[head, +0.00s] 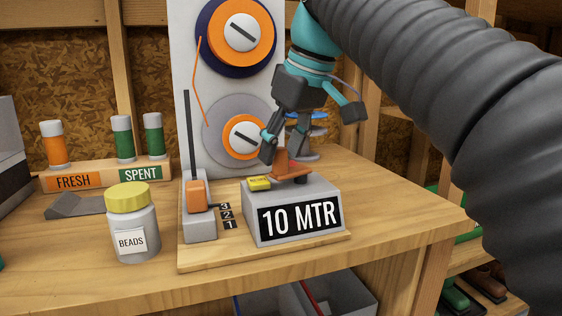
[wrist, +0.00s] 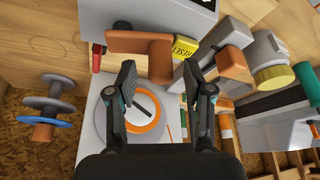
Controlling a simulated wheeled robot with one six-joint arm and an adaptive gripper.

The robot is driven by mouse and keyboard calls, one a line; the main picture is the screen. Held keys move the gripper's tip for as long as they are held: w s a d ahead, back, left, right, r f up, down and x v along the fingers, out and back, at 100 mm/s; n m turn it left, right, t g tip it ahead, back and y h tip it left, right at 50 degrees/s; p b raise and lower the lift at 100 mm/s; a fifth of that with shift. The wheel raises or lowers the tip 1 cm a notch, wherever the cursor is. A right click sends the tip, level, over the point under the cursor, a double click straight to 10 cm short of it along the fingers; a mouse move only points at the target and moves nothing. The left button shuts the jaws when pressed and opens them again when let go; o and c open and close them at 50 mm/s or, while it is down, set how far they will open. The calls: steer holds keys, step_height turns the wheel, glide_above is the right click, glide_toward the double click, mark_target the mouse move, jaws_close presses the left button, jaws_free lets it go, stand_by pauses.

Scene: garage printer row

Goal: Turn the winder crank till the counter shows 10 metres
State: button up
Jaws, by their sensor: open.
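The grey counter box (head: 252,224) stands on a wooden board and its black label (head: 300,219) reads "10 MTR". The orange crank (head: 290,170) is on top of the box; in the wrist view the crank arm (wrist: 122,41) runs left from its upright grip (wrist: 160,65). My gripper (head: 311,128) is above the crank with its fingers spread. In the wrist view my open gripper (wrist: 160,85) has one finger on each side of the grip, with gaps showing. I cannot tell how far the grip reaches between the fingers.
A yellow button (head: 259,183) sits beside the crank. A lever with an orange block (head: 196,195) and 3-2-1 marks stands left of the box. Behind is a grey panel with orange spools (head: 238,35). A beads jar (head: 132,225) stands left. The bench right of the box is clear.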

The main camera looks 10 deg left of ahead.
steer(key=shift+x, duration=0.75)
steer(key=shift+c, duration=0.3)
jaws_close()
steer(key=shift+w+a+r+m+p, duration=0.15)
steer(key=shift+a+r+m+p, duration=0.1)
steer(key=shift+m+p, duration=0.55)
steer(key=shift+w+a+f+m+t+h+p, duration=0.25)
steer(key=shift+w+m+t+h+p, duration=0.2)
steer(key=shift+m+p, duration=0.35)
steer(key=shift+s, duration=0.1)
steer(key=shift+o, duration=0.3)
jaws_free()
steer(key=shift+d, duration=0.1)
